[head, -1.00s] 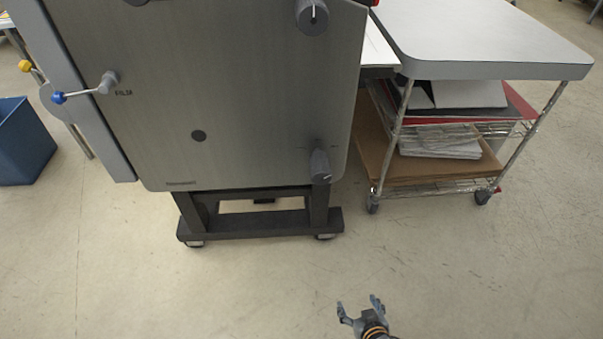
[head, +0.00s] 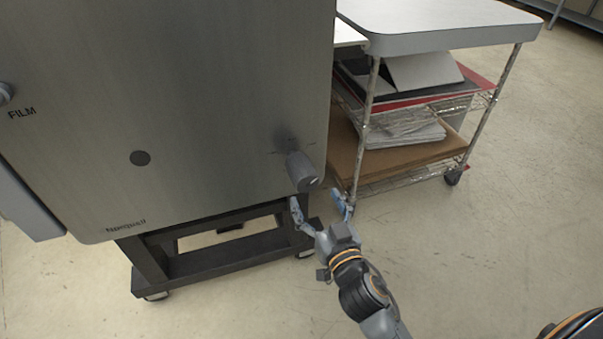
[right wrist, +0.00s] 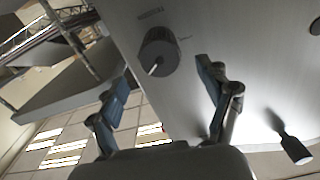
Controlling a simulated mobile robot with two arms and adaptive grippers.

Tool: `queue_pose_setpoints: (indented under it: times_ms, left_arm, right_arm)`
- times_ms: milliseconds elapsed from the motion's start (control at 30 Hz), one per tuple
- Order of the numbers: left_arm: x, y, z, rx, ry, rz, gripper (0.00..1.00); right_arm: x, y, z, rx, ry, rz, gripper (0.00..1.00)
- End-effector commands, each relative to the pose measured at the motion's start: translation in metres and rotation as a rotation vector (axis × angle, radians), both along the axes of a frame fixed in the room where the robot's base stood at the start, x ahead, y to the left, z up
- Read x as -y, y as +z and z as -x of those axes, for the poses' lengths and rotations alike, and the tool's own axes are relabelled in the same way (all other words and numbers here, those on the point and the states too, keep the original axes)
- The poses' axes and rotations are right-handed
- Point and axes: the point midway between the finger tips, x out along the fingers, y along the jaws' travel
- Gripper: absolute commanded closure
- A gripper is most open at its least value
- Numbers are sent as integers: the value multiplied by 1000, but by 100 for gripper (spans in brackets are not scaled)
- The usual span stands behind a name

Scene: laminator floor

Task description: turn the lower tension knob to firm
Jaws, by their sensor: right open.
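The lower tension knob (head: 302,170) is a grey cylinder with a short light mark on its end, near the lower right corner of the laminator's grey side panel (head: 200,90). In the right wrist view the same knob (right wrist: 158,52) shows a white pointer line, with small lettering beside it. My right gripper (head: 318,200) is open and empty just below and in front of the knob. In the right wrist view its fingers (right wrist: 164,68) stand apart to either side of the knob, not touching it. My left gripper is out of view.
A wire cart (head: 430,40) with a pale top and shelves of paper and board stands right of the laminator. The laminator's dark base frame (head: 215,258) sits below. A second knob (right wrist: 292,148) shows in the right wrist view. The floor in front is clear.

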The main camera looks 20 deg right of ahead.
Motion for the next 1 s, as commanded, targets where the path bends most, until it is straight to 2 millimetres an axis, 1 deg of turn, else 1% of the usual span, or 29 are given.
queue_pose_setpoints:
  times_ms: [33,200,300,433,600,900,967,1000]
  left_arm:
    - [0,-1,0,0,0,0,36]
    - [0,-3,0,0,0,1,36]
    - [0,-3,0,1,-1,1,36]
    - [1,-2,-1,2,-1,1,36]
    - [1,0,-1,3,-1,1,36]
    - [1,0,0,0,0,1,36]
    - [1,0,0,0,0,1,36]
    - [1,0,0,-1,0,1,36]
  right_arm:
    - [0,2,-12,4,0,4,22]
    - [-1,1,-45,3,1,3,22]
    - [-1,1,-62,2,-1,3,22]
    - [-3,0,-79,0,0,1,22]
    - [-3,-1,-89,-1,0,1,22]
    - [-3,-1,-91,-1,0,0,22]
    - [-3,-1,-91,-1,-1,1,34]
    - [-3,-1,-91,-1,0,1,42]
